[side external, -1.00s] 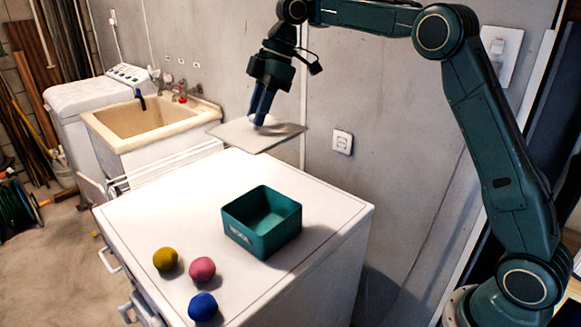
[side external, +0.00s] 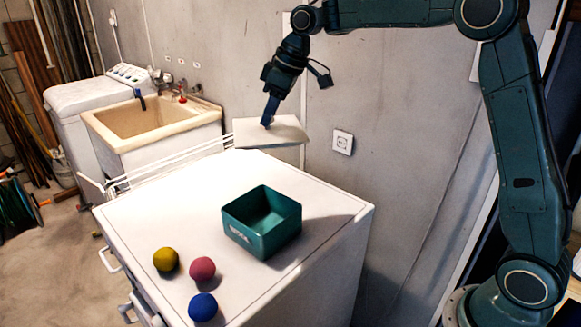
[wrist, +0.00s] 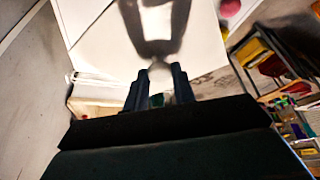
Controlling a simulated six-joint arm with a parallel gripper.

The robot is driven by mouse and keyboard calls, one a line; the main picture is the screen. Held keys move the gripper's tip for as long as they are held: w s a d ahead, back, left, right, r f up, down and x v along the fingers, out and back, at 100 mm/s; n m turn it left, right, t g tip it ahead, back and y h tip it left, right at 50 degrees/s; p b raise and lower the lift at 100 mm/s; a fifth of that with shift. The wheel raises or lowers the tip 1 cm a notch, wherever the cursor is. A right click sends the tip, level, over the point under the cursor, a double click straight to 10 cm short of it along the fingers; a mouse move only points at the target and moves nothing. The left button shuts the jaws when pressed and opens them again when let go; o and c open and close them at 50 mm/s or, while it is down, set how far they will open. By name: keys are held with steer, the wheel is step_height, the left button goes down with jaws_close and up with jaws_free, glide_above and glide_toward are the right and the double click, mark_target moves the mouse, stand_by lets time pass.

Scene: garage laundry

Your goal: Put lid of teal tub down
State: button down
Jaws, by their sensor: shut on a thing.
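The teal tub (side external: 248,236) stands open on the white cabinet top, and its visible inside is empty. The lid (side external: 287,133) is a flat, pale grey-white plate, tilted in the air behind the tub, near the wall. My gripper (side external: 268,122) is shut on the lid at its middle, holding it above the cabinet's back edge, clear of the tub. In the wrist view my gripper's dark fingers (wrist: 160,72) close on a pale knob, and a gripper-shaped shadow falls on the white surface ahead. The knob is mostly hidden in the side view.
A yellow ball (side external: 165,259), a pink ball (side external: 202,269) and a blue ball (side external: 203,307) sit at the front of the white cabinet (side external: 150,216). The top is clear behind and left of the tub. A sink (side external: 150,122) and the wall (side external: 400,140) lie behind.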

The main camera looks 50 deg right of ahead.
mark_target(297, 122)
steer(key=d+f+m, duration=0.1)
steer(key=d+m, duration=0.1)
steer(key=s+d+f+m+h, duration=0.1)
steer(key=d+m, duration=0.1)
steer(key=s+d+f+m+h, duration=0.1)
steer(key=d+m, duration=0.1)
steer(key=d, duration=0.1)
steer(key=shift+d, duration=0.1)
steer(key=s+d+f+m+h, duration=0.2)
steer(key=s+d+m, duration=0.3)
steer(key=d, duration=0.3)
step_height(297, 122, down, 16)
steer(key=shift+s+a+f, duration=0.1)
steer(key=shift+f, duration=0.05)
steer(key=shift+f, duration=2.05)
steer(key=c, duration=1.1)
jaws_free()
steer(key=shift+f, duration=0.1)
steer(key=shift+c, duration=0.2)
